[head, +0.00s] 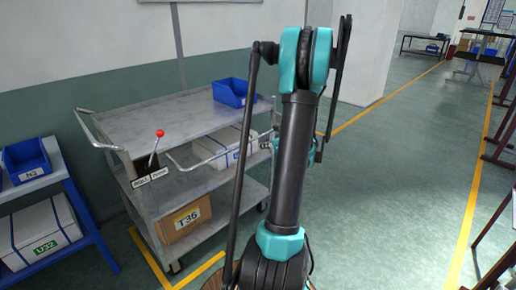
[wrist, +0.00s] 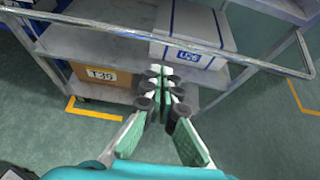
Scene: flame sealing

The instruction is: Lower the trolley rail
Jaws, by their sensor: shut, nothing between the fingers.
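The grey metal trolley (head: 150,118) stands against the wall, left of my arm in the head view. Its thin rail (head: 208,159) runs along the front side, below the top shelf. The rail crosses the upper part of the wrist view (wrist: 268,66). A lever with a red knob (head: 160,133) stands up at the trolley's left end, above a small label plate (head: 151,178). My gripper (wrist: 160,76) is shut and empty, pointing toward the trolley's front. I cannot tell how near its tips are to the rail. In the head view my arm hides most of the gripper.
A blue bin (head: 233,92) sits on the top shelf. A white box (wrist: 195,32) and a cardboard box (head: 184,220) are on lower shelves. A blue rack (head: 82,207) stands at the left. The floor right of my arm is open.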

